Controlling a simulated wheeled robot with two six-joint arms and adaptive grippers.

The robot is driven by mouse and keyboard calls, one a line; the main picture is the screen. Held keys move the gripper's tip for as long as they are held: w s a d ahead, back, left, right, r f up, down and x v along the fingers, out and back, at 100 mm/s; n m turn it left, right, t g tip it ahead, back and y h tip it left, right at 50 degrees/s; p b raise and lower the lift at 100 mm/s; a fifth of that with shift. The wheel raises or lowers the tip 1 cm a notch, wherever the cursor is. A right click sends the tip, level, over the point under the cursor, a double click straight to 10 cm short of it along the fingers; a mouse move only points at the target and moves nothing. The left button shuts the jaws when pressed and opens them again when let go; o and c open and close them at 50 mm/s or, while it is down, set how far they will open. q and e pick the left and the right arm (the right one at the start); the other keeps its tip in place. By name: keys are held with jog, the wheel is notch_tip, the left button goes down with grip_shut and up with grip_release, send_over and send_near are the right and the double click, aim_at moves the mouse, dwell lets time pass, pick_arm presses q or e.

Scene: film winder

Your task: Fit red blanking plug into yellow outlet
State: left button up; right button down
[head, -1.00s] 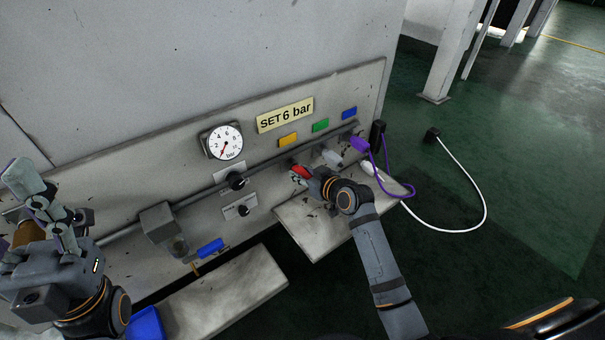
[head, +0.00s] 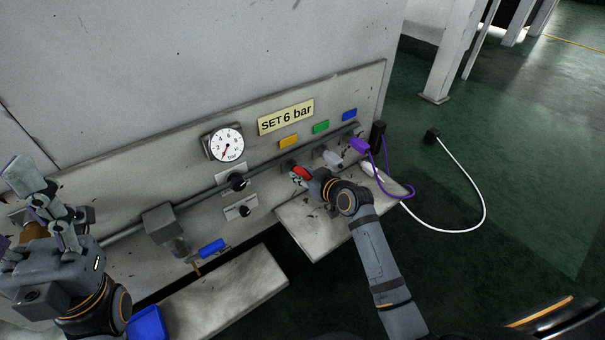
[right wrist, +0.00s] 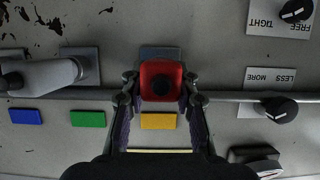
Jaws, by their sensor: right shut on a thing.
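The red blanking plug (head: 300,174) is in my right gripper (head: 308,177), in front of the panel below the yellow tag (head: 288,141). In the right wrist view the red plug (right wrist: 161,80) shows as a red block with a dark round middle, between the two fingers of my right gripper (right wrist: 161,92). The yellow tag (right wrist: 158,121) lies just below it there. The outlet is mostly hidden behind the plug, so I cannot tell whether the plug touches it. My left gripper (head: 45,205) is at the far left, away from the panel outlets; its jaw opening is unclear.
A grey pipe crosses the panel. Knobs (head: 237,182) and a gauge (head: 227,144) are left of the outlets. A shelf (head: 312,232) lies below.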

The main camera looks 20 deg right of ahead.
jog(key=shift+w+r, duration=0.1)
jog(key=shift+w, duration=0.1)
jog(key=c, duration=0.9)
grip_release()
jog(key=shift+a, duration=0.1)
jog(key=shift+c, duration=0.2)
jog(key=v, duration=1.2)
